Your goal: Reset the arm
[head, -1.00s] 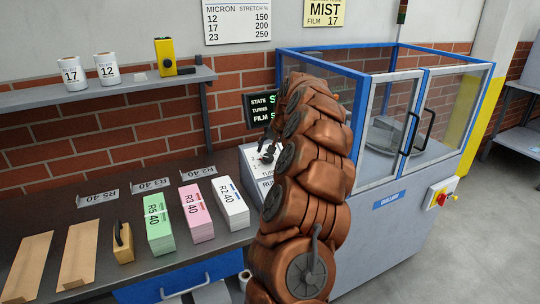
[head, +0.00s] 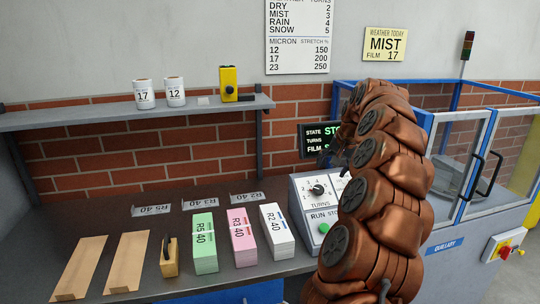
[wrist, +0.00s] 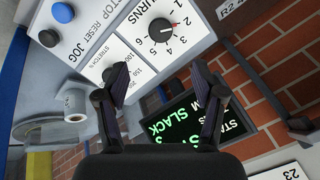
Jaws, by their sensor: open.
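My copper-coloured arm rises at the right of the head view. My gripper (wrist: 160,84) is open and empty in the wrist view, its two dark fingers apart. In the head view it is mostly hidden by the arm, near the state display. The control panel (head: 303,190) with its turns dial, and the black display (head: 313,139) with green text, are close to it. In the wrist view the panel (wrist: 120,38) appears tilted, and the display (wrist: 187,117) shows the word SLACK. The fingers touch neither.
The bench holds green (head: 204,243), pink (head: 242,237) and white (head: 276,230) paper stacks, a yellow tool (head: 169,259) and two brown sheets (head: 129,262). A shelf (head: 110,115) with two rolls is above. The glazed machine (head: 455,250) stands right, behind my arm.

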